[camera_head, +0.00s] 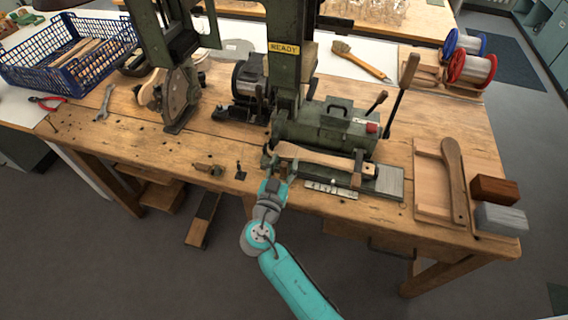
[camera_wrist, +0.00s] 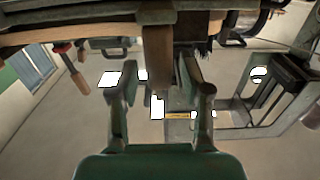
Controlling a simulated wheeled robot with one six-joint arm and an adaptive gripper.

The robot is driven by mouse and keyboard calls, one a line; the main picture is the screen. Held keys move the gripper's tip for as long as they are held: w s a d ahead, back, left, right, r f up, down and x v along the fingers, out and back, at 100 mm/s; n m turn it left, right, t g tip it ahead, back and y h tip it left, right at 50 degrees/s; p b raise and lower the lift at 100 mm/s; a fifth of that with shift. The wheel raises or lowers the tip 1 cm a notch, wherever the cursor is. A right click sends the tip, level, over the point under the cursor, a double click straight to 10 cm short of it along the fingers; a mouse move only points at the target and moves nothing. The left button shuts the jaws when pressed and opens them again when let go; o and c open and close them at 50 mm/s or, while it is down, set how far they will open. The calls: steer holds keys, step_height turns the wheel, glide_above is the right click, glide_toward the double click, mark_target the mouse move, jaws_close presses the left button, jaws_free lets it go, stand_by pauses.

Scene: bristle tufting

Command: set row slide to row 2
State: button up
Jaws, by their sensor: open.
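A wooden brush (camera_head: 322,158) lies across the front of the green tufting machine (camera_head: 325,128), its narrow handle end at the left. Below it is a pale marked strip (camera_head: 330,190) with a small knob, beside a grey plate (camera_head: 384,182); I cannot tell which part is the row slide or which row it is on. My gripper (camera_head: 276,168) is open at the bench's front edge, by the brush's handle end and left of the strip. In the wrist view, a wooden piece (camera_wrist: 160,60) shows between the open fingers; contact cannot be told.
Two levers (camera_head: 402,92) rise from the machine's right side. A wooden tray (camera_head: 430,190) with a brush body stands further right, beside a brown block (camera_head: 494,190) and a grey block (camera_head: 501,217). A small black lever (camera_head: 240,172) stands left of my gripper.

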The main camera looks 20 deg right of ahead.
steer(key=v, duration=1.2)
steer(key=shift+d, duration=0.1)
steer(key=s+d+f+n+g+y, duration=0.1)
steer(key=s+d+f+n+y, duration=0.3)
steer(key=s+f, duration=0.35)
steer(key=s+d+f+n+g+y, duration=0.1)
steer(key=s+d+f+n+y, duration=0.35)
steer(key=s, duration=0.45)
steer(key=s+r+m+t+y, duration=0.1)
steer(key=s+r+t+y, duration=0.1)
steer(key=s+r, duration=1.2)
steer(key=s, duration=0.4)
steer(key=shift+a, duration=0.15)
